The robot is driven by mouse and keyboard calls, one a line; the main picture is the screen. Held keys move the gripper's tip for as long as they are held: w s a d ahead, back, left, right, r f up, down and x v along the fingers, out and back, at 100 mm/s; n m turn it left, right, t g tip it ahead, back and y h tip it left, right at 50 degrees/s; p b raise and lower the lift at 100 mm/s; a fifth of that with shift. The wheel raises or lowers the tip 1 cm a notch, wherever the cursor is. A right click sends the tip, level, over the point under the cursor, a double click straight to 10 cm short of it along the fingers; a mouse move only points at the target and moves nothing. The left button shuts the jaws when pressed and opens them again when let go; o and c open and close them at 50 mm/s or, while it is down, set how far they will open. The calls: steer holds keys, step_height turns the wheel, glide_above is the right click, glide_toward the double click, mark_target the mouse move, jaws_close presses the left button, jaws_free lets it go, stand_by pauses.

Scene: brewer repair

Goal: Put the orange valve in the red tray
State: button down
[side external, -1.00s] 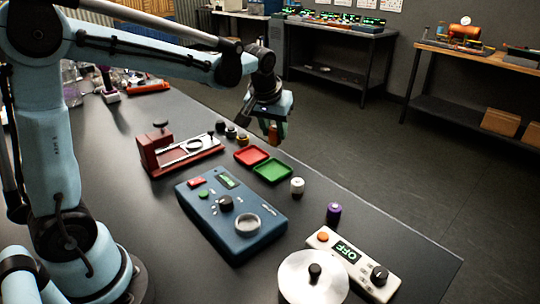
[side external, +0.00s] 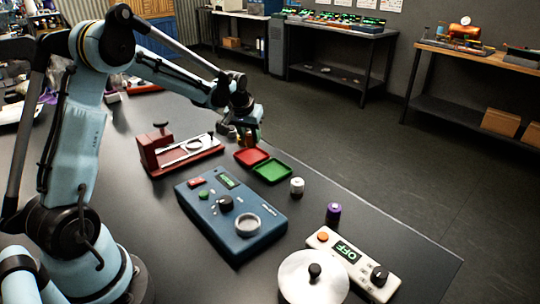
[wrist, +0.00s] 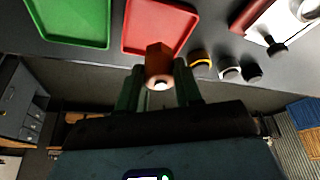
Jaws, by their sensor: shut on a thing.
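My gripper (wrist: 158,88) is shut on the orange valve (wrist: 158,58), which sits between its green fingers in the wrist view. In that view the valve overlaps the near edge of the red tray (wrist: 150,18); I cannot tell its exact height above it. In the side view my gripper (side external: 248,138) is just behind the red tray (side external: 252,157), above the table's far edge. The valve is small and hard to make out there. The part of the red tray that shows is empty.
A green tray (side external: 271,171) adjoins the red tray. Several small knobs (wrist: 229,72) stand beside the red tray, close to my gripper. A red fixture (side external: 160,152) and a blue brewer unit (side external: 232,215) are nearer the arm's base.

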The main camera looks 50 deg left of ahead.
mark_target(250, 147)
steer(key=shift+f, duration=1.85)
steer(key=shift+f, duration=0.1)
steer(key=c, duration=0.8)
jaws_free()
steer(key=shift+o, duration=0.2)
steer(key=v, duration=1.2)
steer(key=s+d+m+t+h, duration=0.2)
steer(key=s+d+m, duration=0.3)
steer(key=s+d, duration=1)
steer(key=d+t, duration=0.1)
steer(key=d, duration=0.1)
steer(key=shift+d+r+m, duration=0.35)
steer(key=shift+r+m, duration=0.05)
steer(key=shift+s, duration=0.1)
